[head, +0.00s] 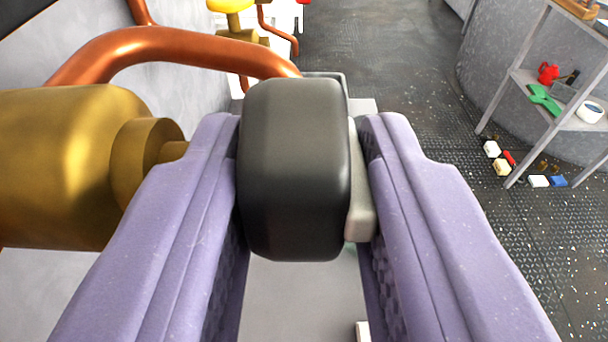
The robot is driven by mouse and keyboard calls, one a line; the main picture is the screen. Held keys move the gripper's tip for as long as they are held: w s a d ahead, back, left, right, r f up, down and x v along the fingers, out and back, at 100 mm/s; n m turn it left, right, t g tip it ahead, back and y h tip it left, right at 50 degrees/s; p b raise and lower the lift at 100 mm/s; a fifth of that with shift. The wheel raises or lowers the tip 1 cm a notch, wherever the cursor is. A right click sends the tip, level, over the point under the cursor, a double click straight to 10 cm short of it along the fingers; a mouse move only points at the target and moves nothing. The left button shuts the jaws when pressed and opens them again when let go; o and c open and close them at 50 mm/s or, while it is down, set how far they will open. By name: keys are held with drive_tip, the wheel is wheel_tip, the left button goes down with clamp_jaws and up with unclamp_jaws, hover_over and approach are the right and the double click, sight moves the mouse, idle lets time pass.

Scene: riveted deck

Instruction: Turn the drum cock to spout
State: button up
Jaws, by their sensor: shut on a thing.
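My gripper (302,135) has its two purple fingers on either side of a black rounded handle (294,170) and is shut on it. The handle looks like that of the drum cock. A brass body (60,165) with a smaller collar and stem lies at the left, and its stem runs behind my left finger toward the handle. A pale grey piece (360,190) sits between the handle and my right finger. The spout and any position marks cannot be made out, and the handle hides what is behind it.
A copper pipe (160,45) arches just behind the handle. A yellow-topped brass fitting (232,22) stands farther back. At the right, a grey shelf rack (530,85) holds small items, with several coloured blocks on the floor below. The dark deck between is open.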

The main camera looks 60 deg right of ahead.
drive_tip(key=shift+f+t+h+b, duration=0.35)
drive_tip(key=shift+t+h+b, duration=0.25)
drive_tip(key=shift+h+b, duration=0.45)
drive_tip(key=shift+b, duration=0.3)
drive_tip(key=o, duration=1)
drive_tip(key=shift+c, duration=0.2)
drive_tip(key=shift+r, duration=0.1)
